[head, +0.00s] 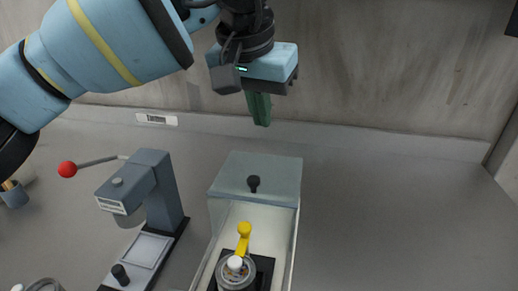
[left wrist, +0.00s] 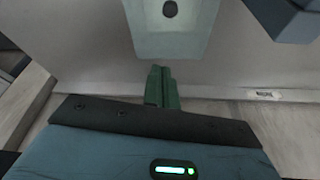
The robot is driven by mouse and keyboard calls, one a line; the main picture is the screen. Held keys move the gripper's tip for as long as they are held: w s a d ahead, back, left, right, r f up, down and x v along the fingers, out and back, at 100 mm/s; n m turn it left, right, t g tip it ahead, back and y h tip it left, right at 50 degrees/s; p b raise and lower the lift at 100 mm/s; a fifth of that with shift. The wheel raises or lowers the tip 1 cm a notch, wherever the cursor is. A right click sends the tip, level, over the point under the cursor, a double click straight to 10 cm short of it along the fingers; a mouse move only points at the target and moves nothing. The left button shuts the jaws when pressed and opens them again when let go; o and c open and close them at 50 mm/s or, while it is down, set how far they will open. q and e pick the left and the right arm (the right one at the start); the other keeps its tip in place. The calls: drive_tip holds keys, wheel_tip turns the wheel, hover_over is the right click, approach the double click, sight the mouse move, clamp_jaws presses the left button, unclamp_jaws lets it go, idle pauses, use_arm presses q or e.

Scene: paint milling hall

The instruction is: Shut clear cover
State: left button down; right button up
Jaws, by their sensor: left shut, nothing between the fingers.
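The clear cover (head: 262,170) is a pale, see-through panel with a black knob (head: 253,184). It is at the far end of an open-topped white housing (head: 284,240), whose near part is uncovered. The cover also shows at the top of the left wrist view (left wrist: 178,45). My left gripper (head: 262,122) has green fingers that are shut and empty. It hangs beyond and above the cover's far edge, apparently without touching it. In the left wrist view the closed fingertips (left wrist: 161,70) point toward the cover. My right gripper is not in view.
Inside the housing is a device with a yellow lever (head: 244,236). A wall (head: 380,70) runs behind the bench. The bench is clear to the right (head: 400,220).

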use_arm(q)
hover_over(263, 181)
drive_tip(key=w, duration=0.2)
drive_tip(key=f, duration=0.6)
drive_tip(key=d+f, duration=0.1)
drive_tip(key=f, duration=0.2)
drive_tip(key=shift+f, duration=0.3)
drive_tip(key=shift+s+a+r, duration=0.1)
drive_tip(key=shift+s+a, duration=0.25)
drive_tip(key=shift+s, duration=0.25)
drive_tip(key=shift+s+a+r, duration=0.1)
drive_tip(key=shift+s+a, duration=0.25)
drive_tip(key=shift+s, duration=0.2)
drive_tip(key=shift+s+a+f, duration=0.1)
drive_tip(key=shift+s+a, duration=0.05)
drive_tip(key=shift+s, duration=0.35)
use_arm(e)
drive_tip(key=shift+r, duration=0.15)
use_arm(q)
drive_tip(key=shift+s, duration=0.1)
